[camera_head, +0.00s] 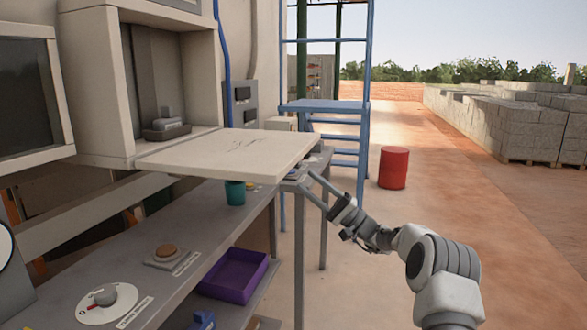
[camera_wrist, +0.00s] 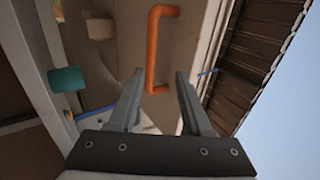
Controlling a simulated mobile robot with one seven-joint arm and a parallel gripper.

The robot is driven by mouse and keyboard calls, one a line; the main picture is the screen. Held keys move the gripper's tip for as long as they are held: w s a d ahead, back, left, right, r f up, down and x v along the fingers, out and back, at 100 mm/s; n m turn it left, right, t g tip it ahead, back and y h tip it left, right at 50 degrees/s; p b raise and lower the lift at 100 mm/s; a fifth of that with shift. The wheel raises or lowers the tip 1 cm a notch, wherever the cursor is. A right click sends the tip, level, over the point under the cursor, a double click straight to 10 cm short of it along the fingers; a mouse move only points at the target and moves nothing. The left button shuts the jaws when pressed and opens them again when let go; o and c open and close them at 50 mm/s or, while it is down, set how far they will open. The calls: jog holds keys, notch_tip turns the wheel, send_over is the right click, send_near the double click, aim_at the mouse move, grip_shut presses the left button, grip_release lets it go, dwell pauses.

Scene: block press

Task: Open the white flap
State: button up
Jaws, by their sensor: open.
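The white flap (camera_head: 235,152) is a flat cream panel in the head view. It lies level, swung down and out from the open cabinet (camera_head: 88,80), with dark scuffs on its upper face. My gripper (camera_head: 305,180) is open at the flap's right end, close to its near right corner; I cannot tell whether it touches. In the wrist view my gripper (camera_wrist: 160,75) has its two fingers apart with nothing between them. An orange handle (camera_wrist: 152,50) shows beyond the fingertips. The flap cannot be made out for certain in the wrist view.
Below the flap is a grey worktop (camera_head: 110,265) with a dial (camera_head: 105,297), a round button (camera_head: 166,251) and a teal cup (camera_head: 235,192). A purple tray (camera_head: 234,276) sits lower. A blue ladder frame (camera_head: 325,106) and red drum (camera_head: 393,167) stand behind. The ground on the right is open.

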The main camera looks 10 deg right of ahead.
jog(key=p+v, duration=0.1)
jog(key=v, duration=0.7)
jog(key=shift+d+f, duration=0.15)
jog(key=shift+f, duration=0.15)
jog(key=s+a+r+n+g+h, duration=0.2)
jog(key=s+a+r+g+h, duration=0.15)
jog(key=a+g, duration=0.45)
jog(key=s+a+n+g+h, duration=0.1)
jog(key=s+a+h, duration=0.5)
jog(key=s+a, duration=0.5)
jog(key=s+d+f+t+h, duration=0.15)
jog(key=s+d+h, duration=0.3)
jog(key=s, duration=0.55)
jog(key=s+d+f+n+t+h, duration=0.15)
jog(key=s+d+h, duration=0.3)
jog(key=s, duration=0.55)
jog(key=s+d+t+h, duration=0.2)
jog(key=s+d+h, duration=0.25)
jog(key=s, duration=0.45)
notch_tip(320, 180, up, 22)
jog(key=p, duration=2.2)
jog(key=shift+s+p, duration=0.2)
jog(key=shift+p, duration=0.1)
jog(key=shift+a, duration=0.15)
